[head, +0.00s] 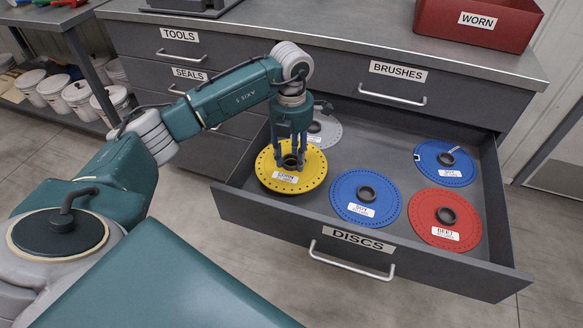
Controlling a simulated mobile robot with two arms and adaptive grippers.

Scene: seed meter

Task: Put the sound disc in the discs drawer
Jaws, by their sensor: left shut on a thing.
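My left gripper (291,160) points down and is shut on the dark hub of a yellow disc labelled CORN (302,187). The yellow disc is level at the left end of the open drawer labelled DISCS (467,268). I cannot tell whether it rests on the drawer floor or hangs just above it. In the drawer lie a blue disc (341,196) at the middle front, a red BEET disc (427,230) at the front right, another blue disc (428,171) at the back right, and a grey disc (331,130), partly hidden behind my gripper. My right gripper is out of view.
A red bin labelled WORN (476,38) stands on the grey worktop (330,32) at the right. The BRUSHES drawer (380,82) above is shut, as are the TOOLS (155,47) and SEALS drawers. White buckets (78,96) stand on a shelf at the left.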

